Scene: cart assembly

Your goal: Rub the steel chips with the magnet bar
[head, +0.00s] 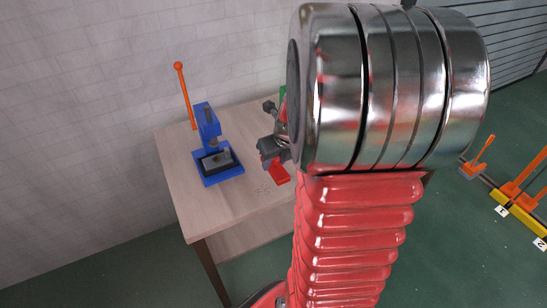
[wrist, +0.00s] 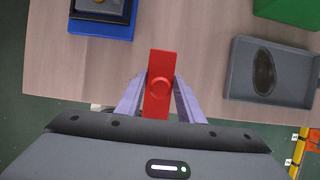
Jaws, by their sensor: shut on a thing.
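The magnet bar is a red block (wrist: 161,60) with a round boss on it, held between the two fingers of my gripper (wrist: 160,90). In the head view, my gripper (head: 272,150) is over the wooden table and the red bar (head: 280,174) shows below it, partly hidden by my arm. Whether the bar touches the table is unclear.
A blue press (head: 209,142) with an orange lever stands on the table (head: 182,190) at left. In the wrist view a grey tray (wrist: 235,85) with a dark oval patch and a green box (wrist: 290,10) are at right. Orange and yellow fixtures (head: 515,200) stand on the floor.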

